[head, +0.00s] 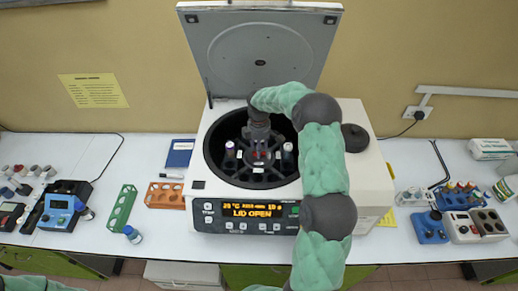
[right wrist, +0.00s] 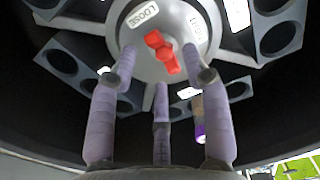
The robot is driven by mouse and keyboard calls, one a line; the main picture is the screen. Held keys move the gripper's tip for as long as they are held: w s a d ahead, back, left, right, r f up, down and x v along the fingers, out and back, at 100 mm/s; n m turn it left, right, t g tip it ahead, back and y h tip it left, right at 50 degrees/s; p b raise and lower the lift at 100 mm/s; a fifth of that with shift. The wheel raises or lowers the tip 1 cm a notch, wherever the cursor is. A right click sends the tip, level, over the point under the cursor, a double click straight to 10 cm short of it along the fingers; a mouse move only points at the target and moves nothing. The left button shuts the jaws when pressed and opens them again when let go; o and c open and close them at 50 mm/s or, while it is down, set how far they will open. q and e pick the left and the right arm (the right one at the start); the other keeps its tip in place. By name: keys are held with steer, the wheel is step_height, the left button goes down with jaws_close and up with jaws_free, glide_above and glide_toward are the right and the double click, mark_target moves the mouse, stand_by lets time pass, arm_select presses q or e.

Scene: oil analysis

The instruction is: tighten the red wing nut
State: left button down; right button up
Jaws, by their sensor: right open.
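The red wing nut (right wrist: 162,52) sits on a pale round hub (right wrist: 140,68) in the middle of the rotor, in the right wrist view. A "LOOSE" label is beside it, and a second label to its right is partly hidden by a finger. My right gripper (head: 259,146) points down into the open centrifuge (head: 224,205), over the rotor's middle. Its fingers are spread and open, with the wing nut between and beyond their tips; I see no grip on it. In the head view my gripper mostly covers the nut. My left gripper is out of view.
The centrifuge lid (head: 262,50) stands raised behind the bowl. Tubes stand in the rotor, one purple-capped (head: 230,148). An orange rack (head: 163,196) and a green rack (head: 119,210) lie left. Small instruments (head: 462,226) stand right. The bowl wall surrounds my gripper.

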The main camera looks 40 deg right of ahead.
steer(key=shift+f, duration=1.05)
jaws_close()
